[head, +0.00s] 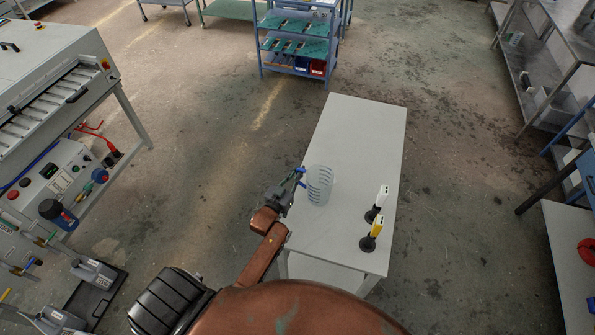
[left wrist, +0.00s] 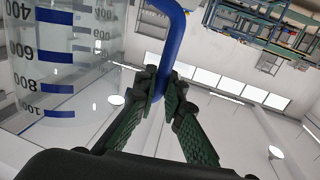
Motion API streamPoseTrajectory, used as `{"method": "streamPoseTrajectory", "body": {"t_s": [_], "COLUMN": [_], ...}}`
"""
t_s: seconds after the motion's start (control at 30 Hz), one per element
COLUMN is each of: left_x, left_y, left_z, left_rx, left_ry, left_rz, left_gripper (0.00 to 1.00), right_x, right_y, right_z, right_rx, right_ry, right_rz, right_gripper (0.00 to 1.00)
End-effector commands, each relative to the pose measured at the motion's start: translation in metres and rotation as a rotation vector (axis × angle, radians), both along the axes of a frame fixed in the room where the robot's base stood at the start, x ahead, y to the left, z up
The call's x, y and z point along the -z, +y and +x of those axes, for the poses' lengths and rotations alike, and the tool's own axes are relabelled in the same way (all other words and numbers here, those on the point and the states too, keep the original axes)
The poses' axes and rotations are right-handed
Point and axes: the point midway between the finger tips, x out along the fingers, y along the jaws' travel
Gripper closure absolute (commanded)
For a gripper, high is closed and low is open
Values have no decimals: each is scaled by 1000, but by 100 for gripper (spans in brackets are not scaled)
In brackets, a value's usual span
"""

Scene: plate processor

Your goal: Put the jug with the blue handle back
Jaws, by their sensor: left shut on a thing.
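The jug (head: 320,187) is clear with blue markings and a blue handle. It is at the left edge of the white table (head: 345,135) and looks upright; I cannot tell whether it touches the tabletop. My left gripper (head: 297,177) is shut on the jug's blue handle. In the left wrist view the fingers (left wrist: 163,92) close around the lower part of the blue handle (left wrist: 172,45), with the jug's marked wall (left wrist: 55,65) to the left. My right gripper is not in view.
The table's far half is clear. A machine with a control panel (head: 55,170) stands at the left, and a blue shelf rack (head: 297,45) behind.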

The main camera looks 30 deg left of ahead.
Motion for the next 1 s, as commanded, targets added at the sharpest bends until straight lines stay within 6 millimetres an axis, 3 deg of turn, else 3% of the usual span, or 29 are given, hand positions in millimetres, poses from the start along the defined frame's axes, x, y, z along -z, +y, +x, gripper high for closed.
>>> {"method": "streamPoseTrajectory", "body": {"t_s": [0.13, 0.17, 0.4, 0.8, 1.0], "left_x": [2, 2, 2, 7, 2], "left_y": [0, 0, 0, 0, 0], "left_z": [0, 0, 0, 0, -38], "left_rx": [0, 0, 0, 0, -1], "left_ry": [0, 1, 0, 0, 2], "left_rz": [-1, 0, -1, -1, -1], "left_gripper": [100, 89, 74, 74, 74], "right_x": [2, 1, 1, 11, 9], "right_y": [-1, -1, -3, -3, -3], "right_z": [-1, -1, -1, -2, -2], "right_rx": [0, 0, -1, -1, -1], "right_ry": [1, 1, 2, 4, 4], "right_rz": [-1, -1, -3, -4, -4], "right_gripper": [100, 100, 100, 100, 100]}}
